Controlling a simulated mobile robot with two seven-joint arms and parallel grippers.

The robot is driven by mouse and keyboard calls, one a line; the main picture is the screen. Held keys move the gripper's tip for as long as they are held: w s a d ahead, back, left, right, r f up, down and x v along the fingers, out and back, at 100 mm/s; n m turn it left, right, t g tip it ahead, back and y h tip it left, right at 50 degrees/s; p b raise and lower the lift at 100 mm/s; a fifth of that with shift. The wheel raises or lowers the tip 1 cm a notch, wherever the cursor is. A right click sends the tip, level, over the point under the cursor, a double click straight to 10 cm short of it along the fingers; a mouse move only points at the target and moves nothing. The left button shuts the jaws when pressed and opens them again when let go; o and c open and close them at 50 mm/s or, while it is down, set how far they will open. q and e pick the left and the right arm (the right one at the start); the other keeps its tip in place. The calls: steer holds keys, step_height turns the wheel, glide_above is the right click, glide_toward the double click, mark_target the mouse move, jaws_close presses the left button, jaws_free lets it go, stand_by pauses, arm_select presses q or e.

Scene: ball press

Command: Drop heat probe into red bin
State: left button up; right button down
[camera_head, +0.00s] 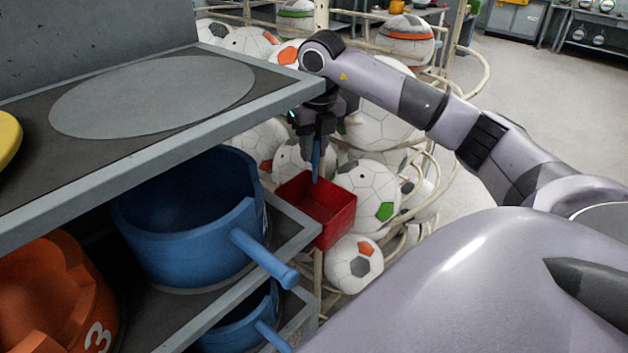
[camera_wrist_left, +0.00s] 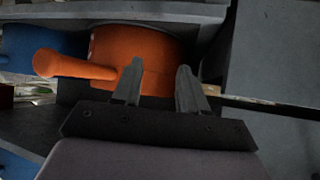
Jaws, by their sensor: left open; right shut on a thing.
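The red bin (camera_head: 342,224) is an open box at the right edge of the shelf unit, in the middle of the head view. My right gripper (camera_head: 316,150) points down above the bin. It is shut on a thin blue piece, which I take as the heat probe (camera_head: 316,168); its lower end hangs at the bin's opening. Most of its upper part is hidden by the fingers. My left gripper (camera_wrist_left: 157,88) shows in the left wrist view, open with nothing between its fingers, in front of an orange pot-like mould (camera_wrist_left: 140,45).
A grey shelf (camera_head: 190,140) stands left of the bin. A blue pot-like mould (camera_head: 190,225) with a handle sits on the lower shelf, beside an orange one (camera_head: 55,290). Soccer balls (camera_head: 375,115) fill a rack behind the bin. Open floor (camera_head: 530,100) lies at the right.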

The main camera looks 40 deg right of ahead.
mark_target(315, 139)
step_height(315, 139, down, 3)
steer(key=shift+f+b, duration=0.15)
steer(key=shift+b, duration=0.85)
steer(key=c, duration=0.9)
jaws_free()
steer(key=r, duration=0.5)
steer(key=s+r, duration=0.1)
steer(key=r, duration=0.1)
steer(key=shift+a+r, duration=0.15)
steer(key=shift+a, duration=0.05)
